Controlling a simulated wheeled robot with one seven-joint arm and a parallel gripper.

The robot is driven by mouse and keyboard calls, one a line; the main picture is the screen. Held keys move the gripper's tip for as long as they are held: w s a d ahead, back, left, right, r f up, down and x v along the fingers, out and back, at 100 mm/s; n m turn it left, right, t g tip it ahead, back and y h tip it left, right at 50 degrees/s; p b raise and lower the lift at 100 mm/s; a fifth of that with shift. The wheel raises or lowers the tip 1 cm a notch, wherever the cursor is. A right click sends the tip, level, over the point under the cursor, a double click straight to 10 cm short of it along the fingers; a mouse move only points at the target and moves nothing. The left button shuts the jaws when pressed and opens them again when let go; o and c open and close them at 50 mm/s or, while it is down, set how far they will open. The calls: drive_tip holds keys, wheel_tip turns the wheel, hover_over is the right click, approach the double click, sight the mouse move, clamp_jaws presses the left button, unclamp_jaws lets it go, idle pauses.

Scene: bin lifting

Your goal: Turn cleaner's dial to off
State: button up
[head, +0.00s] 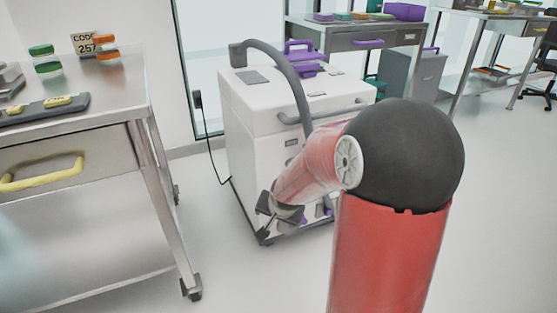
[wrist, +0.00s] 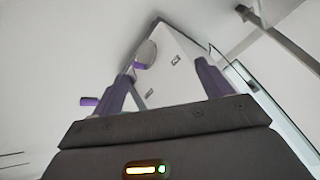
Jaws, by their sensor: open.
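The cleaner (head: 250,130) is a white box-shaped machine on the floor, with a grey hose, a grey handle and purple parts on top. My red arm covers part of its front. My gripper (head: 266,220) is low by the cleaner's front, partly hidden by the arm. In the wrist view, the white cleaner body (wrist: 178,70) shows beyond my gripper (wrist: 168,82), whose two fingers are apart with nothing seen between them. A round grey part with a purple piece (wrist: 146,54) shows near the left finger. I cannot tell whether it is the dial.
A metal table (head: 75,120) with a yellow-handled drawer stands at the left. A black cord (head: 211,150) runs from the wall to the floor beside the cleaner. Another workbench (head: 360,40) stands behind.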

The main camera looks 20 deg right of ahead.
drive_tip(key=w+d+f+m+t+y, duration=0.4)
drive_tip(key=w+d+f+m+t, duration=0.1)
drive_tip(key=w+f+m, duration=0.35)
drive_tip(key=w+d+r+m+t+h, duration=0.25)
drive_tip(key=d+r+m+t, duration=0.45)
drive_tip(key=d+m, duration=0.4)
drive_tip(key=w, duration=0.7)
drive_tip(key=shift+f+h, duration=0.25)
drive_tip(key=shift+h, duration=0.1)
drive_tip(key=shift+w, duration=0.1)
drive_tip(key=c, duration=1)
